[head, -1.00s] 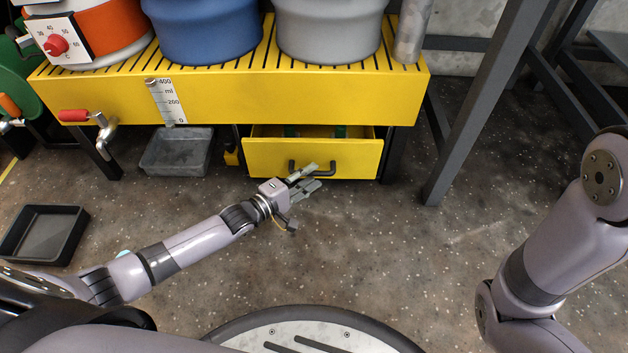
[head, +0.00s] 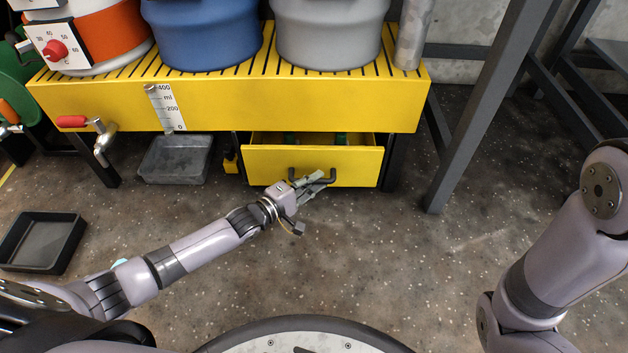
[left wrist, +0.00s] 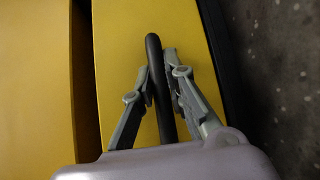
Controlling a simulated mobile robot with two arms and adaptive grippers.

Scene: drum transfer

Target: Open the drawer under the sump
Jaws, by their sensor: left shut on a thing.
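The yellow drawer (head: 350,164) under the yellow slatted sump (head: 300,105) stands partly pulled out, and some of its inside shows behind the front panel. Its dark bar handle (head: 331,177) is on the front. My left gripper (head: 312,182) is at the handle. In the left wrist view, the two grey fingers (left wrist: 158,88) are shut on the dark handle bar (left wrist: 154,50), one on each side of it, in front of the yellow drawer face (left wrist: 115,50). My right gripper is outside the views; only my right arm shows at the right.
A grey tray (head: 175,159) lies on the floor left of the drawer. A black tray (head: 42,242) lies farther left. A red-handled tap (head: 85,122) juts from the sump. A dark metal leg (head: 490,110) stands at the right. The floor before the drawer is clear.

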